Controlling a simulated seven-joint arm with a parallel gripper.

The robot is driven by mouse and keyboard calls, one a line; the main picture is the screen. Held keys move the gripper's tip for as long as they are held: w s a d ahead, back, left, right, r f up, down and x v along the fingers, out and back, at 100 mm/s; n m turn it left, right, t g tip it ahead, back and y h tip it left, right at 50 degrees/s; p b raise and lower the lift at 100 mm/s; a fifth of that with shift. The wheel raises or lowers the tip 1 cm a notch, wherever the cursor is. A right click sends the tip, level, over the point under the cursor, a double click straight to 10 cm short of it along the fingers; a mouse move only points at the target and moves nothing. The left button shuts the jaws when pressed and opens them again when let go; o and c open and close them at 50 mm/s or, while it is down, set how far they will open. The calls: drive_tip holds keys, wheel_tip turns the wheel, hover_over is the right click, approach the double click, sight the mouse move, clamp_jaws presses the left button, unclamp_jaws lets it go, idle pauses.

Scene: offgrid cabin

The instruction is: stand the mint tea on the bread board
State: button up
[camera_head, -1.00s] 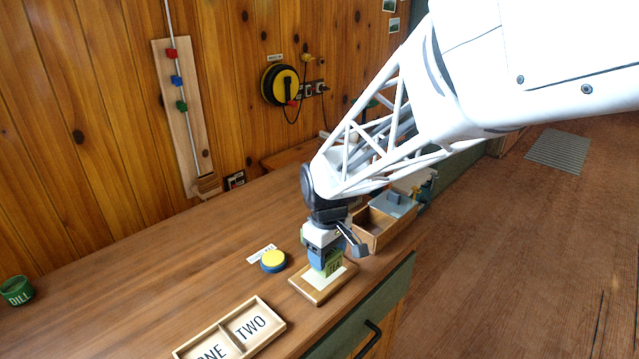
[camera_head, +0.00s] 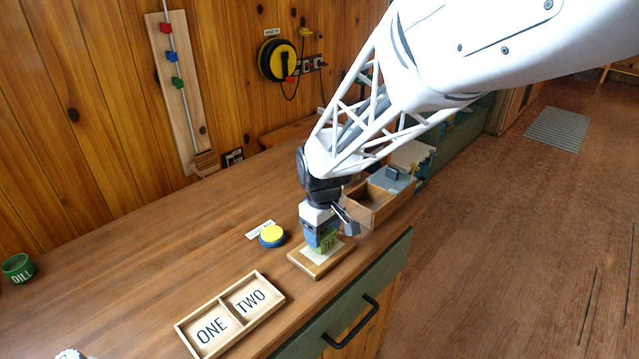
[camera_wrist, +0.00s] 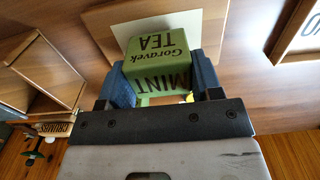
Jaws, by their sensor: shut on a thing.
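The mint tea is a green box (camera_head: 329,242) with dark lettering, its MINT and TEA faces clear in the wrist view (camera_wrist: 160,60). My gripper (camera_head: 320,238) is shut on it, with a blue finger on either side. The bread board (camera_head: 311,268) is a small wooden board with a pale panel on top, near the counter's front edge. The tea is over this board, and the board also shows behind it in the wrist view (camera_wrist: 122,14). The gripper hides part of the box, and I cannot tell whether its base touches the board.
A yellow and blue round button (camera_head: 272,235) is left of the board. A tray marked ONE and TWO (camera_head: 269,327) lies in front-left. A wooden open box (camera_head: 366,209) stands close behind-right. A green DILL pot (camera_head: 18,268) is far left. The counter's left middle is clear.

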drive_tip(key=shift+f, duration=0.3)
drive_tip(key=shift+f, duration=0.15)
drive_tip(key=o, duration=0.9)
wheel_tip(320, 180, up, 12)
idle(0.5)
drive_tip(key=shift+d+r, duration=0.1)
drive_tip(key=shift+r, duration=0.1)
idle(0.3)
